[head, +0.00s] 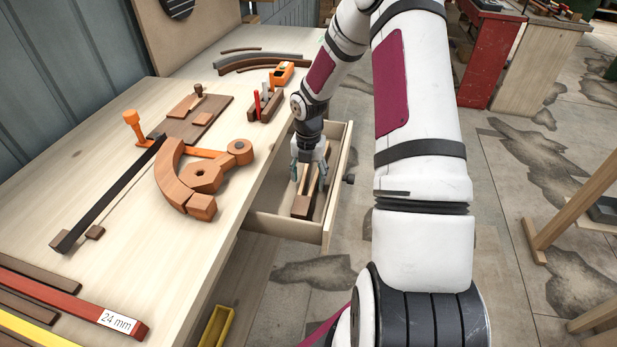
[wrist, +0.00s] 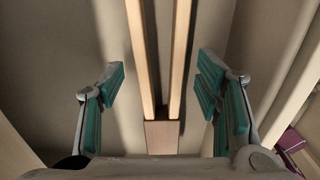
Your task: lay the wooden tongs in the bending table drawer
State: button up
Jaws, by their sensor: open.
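The wooden tongs (wrist: 162,137) lie inside the open bending table drawer (head: 286,227). They have two long pale arms joined by a darker brown block, and in the head view the block (head: 303,207) shows near the drawer's front end. My gripper (head: 309,182) is down in the drawer over the tongs. In the wrist view my gripper (wrist: 165,95) is open, its teal finger pads standing apart on either side of the tongs with gaps to both arms. The far ends of the tongs run out of the wrist view.
The bending table (head: 120,230) carries a curved wooden form (head: 185,180), a black bar clamp (head: 105,197), an orange block plane (head: 282,74) and a red bar marked 24 mm (head: 75,300). The drawer walls stand close around my gripper. A yellow tray (head: 216,327) is below the table edge.

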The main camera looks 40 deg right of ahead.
aim_at(308, 187)
jog(key=s+a+r+m+h, duration=0.1)
jog(key=s+a+r+m, duration=0.1)
jog(key=r, duration=0.6)
jog(key=s+a+r+m+p, duration=0.1)
jog(key=a+r+m, duration=0.1)
jog(key=r, duration=0.5)
jog(key=s+a+r+m+h, duration=0.1)
jog(key=s+a+r+m, duration=0.15)
jog(key=r, duration=0.55)
jog(key=s+a+r+m+t+y, duration=0.1)
jog(key=s+a+r+m, duration=0.4)
jog(key=s+a+m, duration=0.2)
jog(key=s+a+r+m+t+y, duration=0.1)
jog(key=s+a+r+m+t, duration=0.1)
jog(key=s+a+r+m, duration=0.3)
jog(key=s+a+m, duration=0.3)
jog(key=s+m, duration=0.4)
jog(key=s, duration=0.4)
jog(key=shift+a+r, duration=0.15)
jog(key=shift+a, duration=0.1)
